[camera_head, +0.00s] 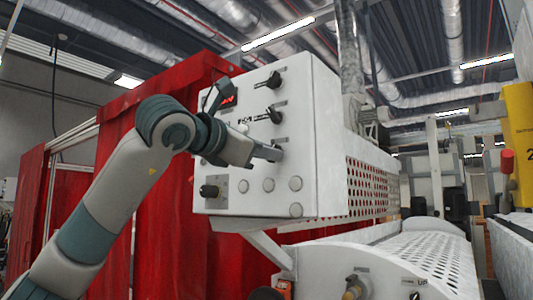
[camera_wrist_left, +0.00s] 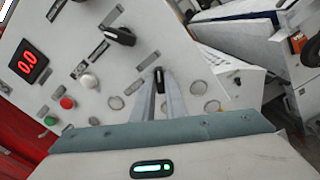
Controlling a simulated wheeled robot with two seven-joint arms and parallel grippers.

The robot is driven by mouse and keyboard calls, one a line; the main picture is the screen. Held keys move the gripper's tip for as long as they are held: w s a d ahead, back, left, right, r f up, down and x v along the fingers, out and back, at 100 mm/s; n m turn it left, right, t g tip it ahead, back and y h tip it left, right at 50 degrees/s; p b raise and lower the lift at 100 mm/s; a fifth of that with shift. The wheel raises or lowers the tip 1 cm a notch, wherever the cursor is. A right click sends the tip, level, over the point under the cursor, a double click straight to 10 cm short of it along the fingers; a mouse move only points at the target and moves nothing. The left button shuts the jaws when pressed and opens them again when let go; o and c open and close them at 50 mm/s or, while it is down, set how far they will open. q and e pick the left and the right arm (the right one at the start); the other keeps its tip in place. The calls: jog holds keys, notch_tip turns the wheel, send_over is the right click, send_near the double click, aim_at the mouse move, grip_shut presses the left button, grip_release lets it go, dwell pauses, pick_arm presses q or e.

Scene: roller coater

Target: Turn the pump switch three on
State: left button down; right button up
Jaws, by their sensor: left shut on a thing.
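The white control panel (camera_head: 240,170) carries a column of black rotary switches on its right side. The top switch (camera_head: 274,79) and the middle switch (camera_head: 275,114) are uncovered in the head view. My left gripper (camera_head: 272,152) is at the third, lowest switch and mostly hides it there. In the left wrist view, the third switch's black knob (camera_wrist_left: 159,75) shows between the two fingertips, which are shut on it. The middle switch (camera_wrist_left: 119,36) also shows there, apart from the gripper. My right gripper is in neither view.
A red digital display (camera_wrist_left: 27,62) reads 0.0, with a red button (camera_wrist_left: 67,103), green button (camera_wrist_left: 50,120) and white button (camera_wrist_left: 89,81) nearby. Round caps (camera_head: 269,185) line the panel below the gripper. Red curtains (camera_head: 150,230) hang behind; a perforated white guard (camera_head: 370,190) stands right.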

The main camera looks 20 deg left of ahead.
pick_arm(q)
jog(key=shift+r, duration=0.1)
jog(key=c, duration=1.8)
grip_release()
jog(key=shift+s, duration=0.15)
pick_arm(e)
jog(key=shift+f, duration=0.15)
